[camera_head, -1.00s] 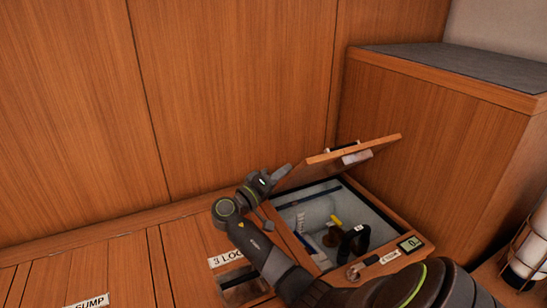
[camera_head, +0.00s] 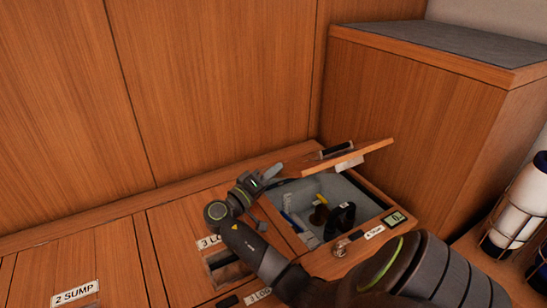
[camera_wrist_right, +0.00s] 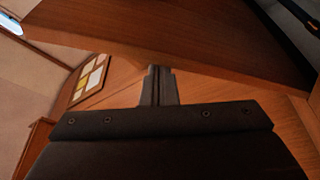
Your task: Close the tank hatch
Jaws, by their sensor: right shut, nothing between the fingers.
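The tank hatch lid (camera_head: 372,147) is a wooden panel, tilted partly open above its opening. A dark handle and a pale label show on it. Below it, the tank recess (camera_head: 366,200) holds a yellow-topped item, a brown item and a dark looped item. My right gripper (camera_head: 274,172) is shut and empty beside the lid's left end. In the right wrist view its fingers (camera_wrist_right: 158,86) point toward a wooden board (camera_wrist_right: 190,35), apparently the lid; I cannot tell whether they touch. My left gripper is out of view.
A small display (camera_head: 395,218) and a metal latch (camera_head: 340,247) sit on the front rim. A wooden cabinet (camera_head: 415,115) stands close on the right, with racked bottles (camera_head: 517,210) beyond. A floor panel labelled 2 SUMP (camera_head: 75,292) lies left. A wooden wall (camera_head: 215,90) rises behind.

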